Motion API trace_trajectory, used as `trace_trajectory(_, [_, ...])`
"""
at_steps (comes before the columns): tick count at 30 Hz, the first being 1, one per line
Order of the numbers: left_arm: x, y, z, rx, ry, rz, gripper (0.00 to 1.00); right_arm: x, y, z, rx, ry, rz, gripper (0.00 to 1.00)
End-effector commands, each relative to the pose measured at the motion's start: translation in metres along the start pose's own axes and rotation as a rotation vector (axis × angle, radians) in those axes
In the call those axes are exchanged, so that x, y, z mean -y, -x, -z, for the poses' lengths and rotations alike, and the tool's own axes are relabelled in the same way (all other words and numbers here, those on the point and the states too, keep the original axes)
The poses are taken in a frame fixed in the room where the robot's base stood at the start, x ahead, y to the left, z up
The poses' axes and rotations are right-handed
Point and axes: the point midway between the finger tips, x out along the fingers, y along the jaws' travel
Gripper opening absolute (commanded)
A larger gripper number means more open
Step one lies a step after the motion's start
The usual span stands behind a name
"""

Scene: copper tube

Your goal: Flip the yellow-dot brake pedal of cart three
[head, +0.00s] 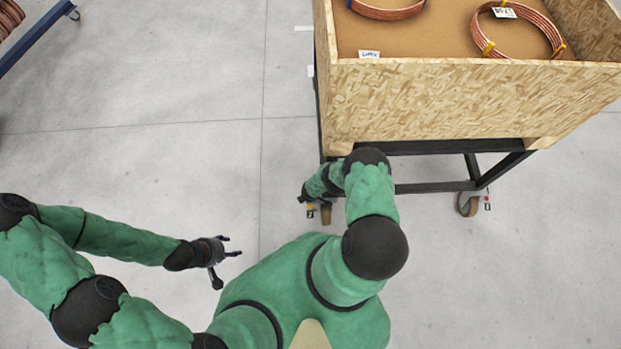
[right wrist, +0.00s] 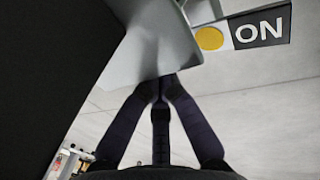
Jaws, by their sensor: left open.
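The brake pedal is a grey plate (right wrist: 150,52) in the right wrist view, with a yellow dot (right wrist: 209,38) and a black-and-white ON label (right wrist: 262,27) to its right. My right gripper (right wrist: 161,82) has its fingers drawn together, tips at the plate's lower edge; they look in contact with it. In the head view, the cart (head: 435,188) has a caster (head: 326,214) at its near left corner with a small yellow label (head: 310,210). My right gripper (head: 304,192) is beside this caster, partly hidden by my arm. My left gripper (head: 229,249) is open and empty over the floor.
The cart carries an open chipboard crate (head: 450,100) with copper tube coils (head: 520,12). Another caster (head: 468,204) with a red-marked label stands at the near right. Part of a blue frame (head: 35,40) is at the upper left. The floor between is clear.

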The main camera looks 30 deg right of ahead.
Motion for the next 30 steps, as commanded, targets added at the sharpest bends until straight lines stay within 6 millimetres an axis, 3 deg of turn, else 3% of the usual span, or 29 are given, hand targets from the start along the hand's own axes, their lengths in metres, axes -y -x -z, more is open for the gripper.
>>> trace_trajectory(30, [0.0, 0.0, 0.0, 0.0, 0.0, 0.0, 0.54, -0.001, 0.085, 0.0, 0.0, 0.001, -0.002, 0.0])
